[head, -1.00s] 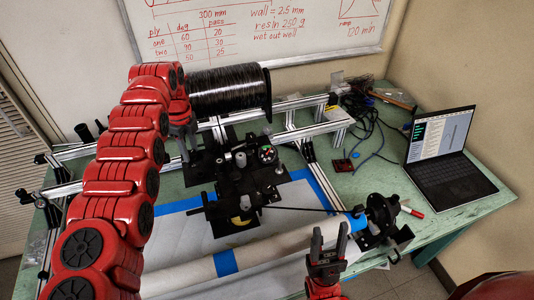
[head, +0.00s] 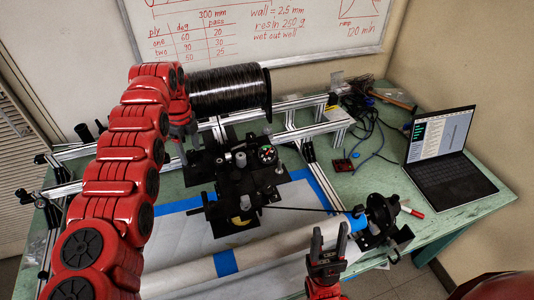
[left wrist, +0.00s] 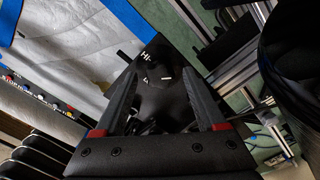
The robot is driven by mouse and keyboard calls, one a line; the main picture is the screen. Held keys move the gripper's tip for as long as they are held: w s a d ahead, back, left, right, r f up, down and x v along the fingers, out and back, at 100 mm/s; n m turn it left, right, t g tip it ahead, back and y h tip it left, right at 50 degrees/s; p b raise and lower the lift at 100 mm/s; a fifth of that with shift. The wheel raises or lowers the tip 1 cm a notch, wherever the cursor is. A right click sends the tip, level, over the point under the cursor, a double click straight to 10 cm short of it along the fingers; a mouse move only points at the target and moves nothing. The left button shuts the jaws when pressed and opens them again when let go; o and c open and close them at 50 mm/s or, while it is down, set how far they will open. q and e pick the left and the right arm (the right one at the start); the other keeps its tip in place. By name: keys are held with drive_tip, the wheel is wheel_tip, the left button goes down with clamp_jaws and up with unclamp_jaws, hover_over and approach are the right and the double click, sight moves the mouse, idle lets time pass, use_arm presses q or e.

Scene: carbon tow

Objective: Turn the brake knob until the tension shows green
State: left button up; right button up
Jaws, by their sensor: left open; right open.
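The black winding rig holds a small round tension gauge (head: 267,154) with red and green marks; which colour its needle points to is too small to read. In the left wrist view a black plate (left wrist: 150,58) carries the letters "HI" and white marks. A dark rounded shape, seemingly the brake knob (left wrist: 163,102), lies between the fingers; its edges are hard to make out. My left gripper (left wrist: 160,74) is open around it, and whether it touches is unclear. It also shows in the head view (head: 185,152). My right gripper (head: 329,238) is open and empty, near the pale tube.
A black tow spool (head: 229,92) stands behind the rig. The pale tube (head: 265,252) with blue tape runs across the front to a black end mount (head: 382,215). A laptop (head: 446,160) and cables (head: 372,140) lie to the right, with free green table around them.

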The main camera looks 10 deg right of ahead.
use_arm(q)
drive_tip(key=shift+r, duration=0.15)
drive_tip(key=shift+r+p, duration=1.75)
drive_tip(key=shift+r, duration=1.15)
